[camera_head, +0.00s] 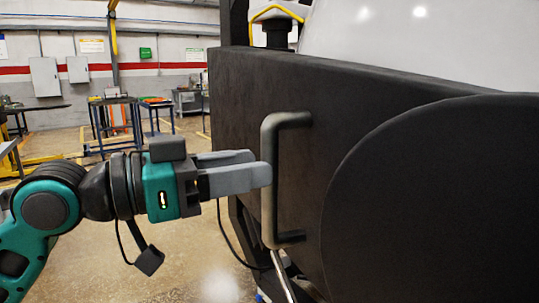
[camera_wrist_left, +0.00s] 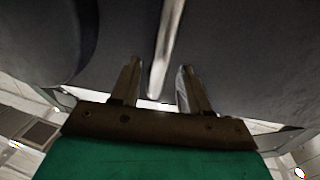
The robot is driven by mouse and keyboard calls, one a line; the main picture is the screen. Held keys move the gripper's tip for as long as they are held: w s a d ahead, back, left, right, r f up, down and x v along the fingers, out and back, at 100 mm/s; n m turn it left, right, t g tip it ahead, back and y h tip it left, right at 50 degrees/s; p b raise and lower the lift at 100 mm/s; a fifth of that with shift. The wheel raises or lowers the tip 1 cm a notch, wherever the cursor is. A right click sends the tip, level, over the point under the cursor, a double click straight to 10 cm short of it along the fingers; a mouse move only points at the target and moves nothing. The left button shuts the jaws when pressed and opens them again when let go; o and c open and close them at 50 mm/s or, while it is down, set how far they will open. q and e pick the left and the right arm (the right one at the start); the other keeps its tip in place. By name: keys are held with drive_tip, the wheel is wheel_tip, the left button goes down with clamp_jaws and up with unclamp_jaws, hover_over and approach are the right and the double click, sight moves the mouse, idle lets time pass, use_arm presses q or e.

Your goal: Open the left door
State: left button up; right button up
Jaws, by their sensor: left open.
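The left door is a dark panel (camera_head: 235,105) with a grey, C-shaped vertical handle (camera_head: 270,215) near its left edge. My left gripper (camera_head: 263,168) comes in level from the left, with its grey fingertips at the upright bar of the handle. The nearer finger overlaps the bar slightly. In the left wrist view, the handle bar (camera_wrist_left: 168,45) shows between the two spread fingers of the gripper (camera_wrist_left: 160,66), with gaps on both sides. The gripper is open and not closed on the bar. The door looks shut. My right gripper is out of view.
A large dark rounded plate (camera_head: 430,200) bulges at the right of the handle. A black cable (camera_head: 228,235) hangs under my left gripper. Blue-framed tables (camera_head: 115,115) stand far back left. The floor (camera_head: 190,255) at the lower left is mostly clear.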

use_arm(q)
drive_tip(key=shift+x, duration=1.95)
drive_tip(key=shift+c, duration=0.2)
clamp_jaws()
